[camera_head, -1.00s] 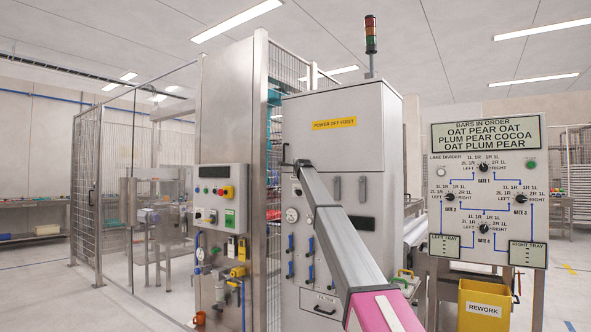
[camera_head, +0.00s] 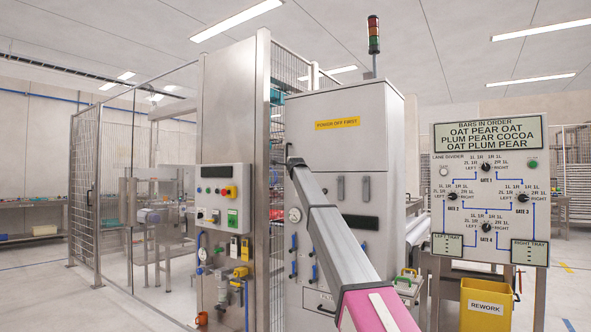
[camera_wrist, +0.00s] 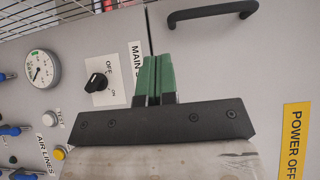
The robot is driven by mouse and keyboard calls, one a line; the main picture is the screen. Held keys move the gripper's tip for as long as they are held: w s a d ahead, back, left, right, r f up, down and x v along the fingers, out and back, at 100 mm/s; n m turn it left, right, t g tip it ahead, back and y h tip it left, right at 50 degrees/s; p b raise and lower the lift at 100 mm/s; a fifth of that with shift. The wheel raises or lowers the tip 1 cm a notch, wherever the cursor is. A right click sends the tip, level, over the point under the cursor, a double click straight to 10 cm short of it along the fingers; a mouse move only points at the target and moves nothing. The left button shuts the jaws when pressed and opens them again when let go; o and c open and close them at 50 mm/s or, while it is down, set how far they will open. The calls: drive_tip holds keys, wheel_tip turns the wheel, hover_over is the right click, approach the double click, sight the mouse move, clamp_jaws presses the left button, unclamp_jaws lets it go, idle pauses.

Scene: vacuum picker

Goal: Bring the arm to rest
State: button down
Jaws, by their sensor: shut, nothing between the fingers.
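My gripper (camera_wrist: 159,78) shows in the wrist view with its two green fingers shut together and nothing between them. It points at the grey cabinet front, just right of the main switch (camera_wrist: 96,84) with its OFF and ON marks. The fingers hide part of that switch's label. I cannot tell whether they touch the panel. In the head view my arm (camera_head: 335,240) reaches up and forward from the bottom right to the left edge of the grey cabinet (camera_head: 345,106). The gripper's fingers are too small to make out there.
A black handle (camera_wrist: 212,12) and a gauge (camera_wrist: 41,68) are on the panel near my gripper. A steel column with a control box (camera_head: 221,200) stands left of the cabinet. A lane divider board (camera_head: 489,195) and a yellow rework bin (camera_head: 486,306) stand at right.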

drive_tip(key=s+a, duration=0.2)
drive_tip(key=s, duration=0.2)
drive_tip(key=s+d+f+n+g+h, duration=0.2)
drive_tip(key=s+d+f, duration=0.45)
drive_tip(key=f, duration=1.05)
drive_tip(key=s+d+f+n+g, duration=0.3)
drive_tip(key=s+d+f, duration=0.35)
drive_tip(key=f, duration=1.15)
drive_tip(key=s+d+f+n+g+h, duration=0.1)
drive_tip(key=s+d+f+n+g, duration=0.2)
drive_tip(key=s+f, duration=0.95)
drive_tip(key=s+d+f+n+g, duration=0.2)
drive_tip(key=s+d+f, duration=0.2)
drive_tip(key=s+f, duration=0.5)
drive_tip(key=s+d+f+n+g, duration=0.15)
drive_tip(key=s+d+f, duration=0.35)
drive_tip(key=f, duration=0.8)
drive_tip(key=s+d+f+n+g, duration=0.1)
drive_tip(key=s+f+g, duration=0.1)
drive_tip(key=s, duration=0.6)
drive_tip(key=s+d+f+n+g, duration=0.1)
drive_tip(key=s+d+f+g, duration=0.1)
drive_tip(key=s+f, duration=0.3)
drive_tip(key=s+d+f+n+g+h, duration=0.1)
drive_tip(key=s+f+n+g, duration=0.1)
drive_tip(key=s, duration=1)
drive_tip(key=shift+s+d+f, duration=0.25)
drive_tip(key=shift+s+f, duration=0.15)
drive_tip(key=shift+f, duration=0.4)
